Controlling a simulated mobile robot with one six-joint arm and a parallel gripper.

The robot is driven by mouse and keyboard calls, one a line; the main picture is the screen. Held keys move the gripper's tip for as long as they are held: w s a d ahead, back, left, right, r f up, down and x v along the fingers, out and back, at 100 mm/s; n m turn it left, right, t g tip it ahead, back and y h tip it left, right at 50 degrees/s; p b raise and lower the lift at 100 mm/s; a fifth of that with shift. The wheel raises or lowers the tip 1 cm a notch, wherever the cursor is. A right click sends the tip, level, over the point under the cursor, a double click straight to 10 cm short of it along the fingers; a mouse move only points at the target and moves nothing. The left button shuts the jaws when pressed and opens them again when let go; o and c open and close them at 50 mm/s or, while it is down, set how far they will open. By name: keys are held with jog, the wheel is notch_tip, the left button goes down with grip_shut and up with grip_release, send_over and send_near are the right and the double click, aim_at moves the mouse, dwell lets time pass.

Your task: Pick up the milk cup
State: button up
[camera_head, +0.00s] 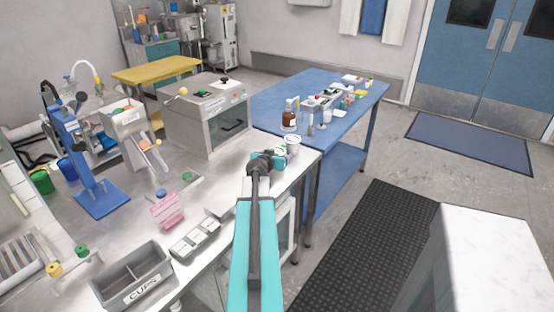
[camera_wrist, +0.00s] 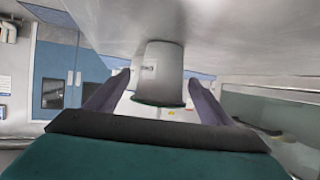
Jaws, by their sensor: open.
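A pale grey-white cup (camera_wrist: 160,72) with a dark green rim stands on the metal counter in the wrist view, which is upside down. It sits between the two fingers of my gripper (camera_wrist: 158,98). The fingers are open, one on each side, and I see no clear grip on the cup. In the head view my gripper (camera_head: 268,160) is low at the counter's right end. A small white cup (camera_head: 293,144) shows just beyond it, partly hidden. I cannot read any label that says milk.
A grey cups bin (camera_head: 133,275) is at the front. A blue table (camera_head: 265,103) with a brown bottle (camera_head: 289,115) lies beyond.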

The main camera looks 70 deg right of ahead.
jog(key=shift+c, duration=0.5)
jog(key=c, duration=1.1)
jog(key=shift+r, duration=0.1)
jog(key=shift+r+b, duration=0.5)
jog(key=shift+r, duration=4.45)
